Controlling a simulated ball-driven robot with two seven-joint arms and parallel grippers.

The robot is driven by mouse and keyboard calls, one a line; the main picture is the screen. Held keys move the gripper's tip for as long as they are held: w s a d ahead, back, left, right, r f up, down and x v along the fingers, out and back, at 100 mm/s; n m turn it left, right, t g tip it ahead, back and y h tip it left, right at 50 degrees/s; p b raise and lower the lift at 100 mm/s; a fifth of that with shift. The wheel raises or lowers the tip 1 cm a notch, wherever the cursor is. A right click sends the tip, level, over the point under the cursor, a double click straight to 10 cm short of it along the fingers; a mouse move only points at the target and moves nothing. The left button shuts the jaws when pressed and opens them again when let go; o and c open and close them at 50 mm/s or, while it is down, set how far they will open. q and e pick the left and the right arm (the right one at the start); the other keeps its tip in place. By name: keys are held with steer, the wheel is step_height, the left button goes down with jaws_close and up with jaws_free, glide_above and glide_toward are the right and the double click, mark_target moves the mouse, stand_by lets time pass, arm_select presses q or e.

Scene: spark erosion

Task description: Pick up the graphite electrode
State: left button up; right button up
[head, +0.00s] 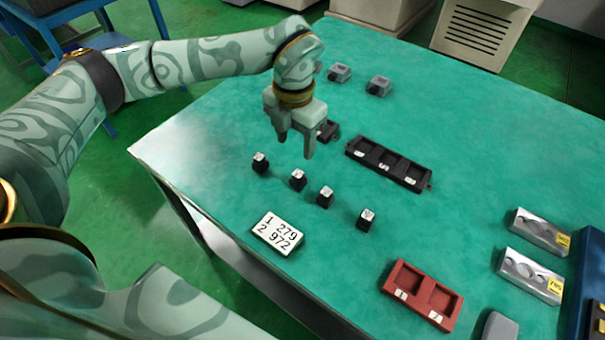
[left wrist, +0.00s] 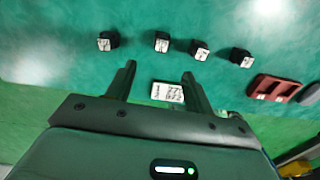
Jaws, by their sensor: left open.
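Several small black blocks with white labelled tops, which look like the graphite electrodes, stand in a loose row on the green table: one at the left (head: 260,163), two in the middle (head: 298,180) (head: 325,196) and one at the right (head: 367,219). Their labels are too small to read. The row also shows in the left wrist view, with one block (left wrist: 162,42) ahead of the fingers. My left gripper (head: 296,147) is open and empty, pointing down above the table, behind the row. It touches no block. My right gripper is out of view.
A white card (head: 278,235) reads "1 279, 2 972". A black three-pocket tray (head: 433,182) lies right of the gripper, a red two-pocket tray (head: 453,313) at front right. Silver blocks (head: 528,276) stand at the right, grey pieces (head: 339,73) at the back.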

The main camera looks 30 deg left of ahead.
arm_select(q)
steer(key=b, duration=0.2)
glide_above(298, 174)
steer(key=f, duration=0.6)
steer(key=shift+a+f, duration=0.2)
steer(key=shift+s+f, duration=0.1)
steer(key=shift+f, duration=0.4)
step_height(298, 174, down, 5)
steer(key=shift+d+f+b, duration=0.15)
steer(key=shift+b, duration=1)
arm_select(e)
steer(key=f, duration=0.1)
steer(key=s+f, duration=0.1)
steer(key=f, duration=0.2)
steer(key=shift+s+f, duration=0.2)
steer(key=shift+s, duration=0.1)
arm_select(q)
steer(key=c, duration=1.1)
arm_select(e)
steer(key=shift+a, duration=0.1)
